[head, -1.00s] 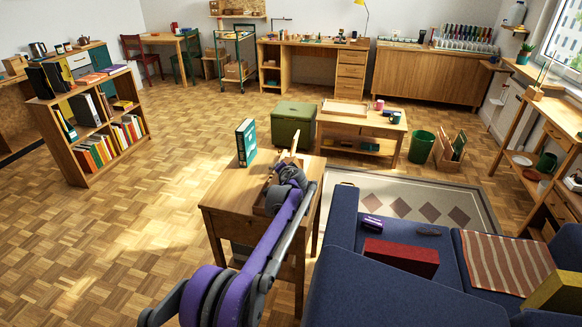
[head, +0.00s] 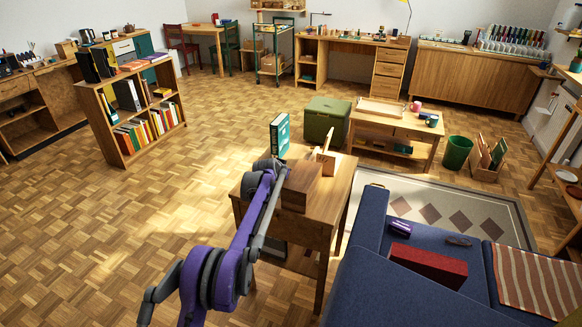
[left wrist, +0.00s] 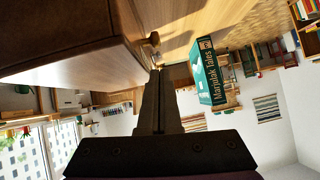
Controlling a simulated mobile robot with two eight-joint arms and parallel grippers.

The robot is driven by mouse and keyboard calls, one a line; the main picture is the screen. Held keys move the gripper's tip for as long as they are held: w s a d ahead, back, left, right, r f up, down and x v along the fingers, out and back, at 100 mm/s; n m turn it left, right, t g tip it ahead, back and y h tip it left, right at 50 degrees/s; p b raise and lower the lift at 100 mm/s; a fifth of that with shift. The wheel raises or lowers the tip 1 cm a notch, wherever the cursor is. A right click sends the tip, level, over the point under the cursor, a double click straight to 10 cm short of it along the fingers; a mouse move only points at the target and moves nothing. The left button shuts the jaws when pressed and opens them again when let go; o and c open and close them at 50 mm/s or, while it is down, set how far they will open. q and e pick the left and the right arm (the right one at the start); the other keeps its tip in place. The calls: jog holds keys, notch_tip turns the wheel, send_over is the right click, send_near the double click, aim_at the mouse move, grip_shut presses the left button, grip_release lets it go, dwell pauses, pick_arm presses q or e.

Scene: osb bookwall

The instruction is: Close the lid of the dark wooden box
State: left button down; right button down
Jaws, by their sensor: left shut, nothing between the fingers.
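The dark wooden box (head: 302,187) stands on the small wooden side table (head: 335,200); its brown sides show in the head view. Whether its lid is up or down I cannot tell for sure. The box also fills the upper left of the left wrist view (left wrist: 65,35), close beside the fingers. My left gripper (left wrist: 160,75) is shut and empty, apart from the box as far as I can see. In the head view its fingers are hidden behind my wrist, at the box's left. My right gripper is not in view.
A green book, "Marjulak Tales" (head: 280,134), stands upright at the table's far left corner. A pale wooden upright piece (head: 326,142) is behind the box. A blue sofa (head: 400,285) is close on the right. Open parquet floor (head: 90,230) lies to the left.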

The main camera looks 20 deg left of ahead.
pick_arm(q)
jog(key=shift+a+f, duration=0.45)
jog(key=shift+f, duration=0.35)
jog(key=shift+a+f, duration=0.45)
jog(key=shift+f, duration=0.35)
jog(key=shift+r, duration=0.1)
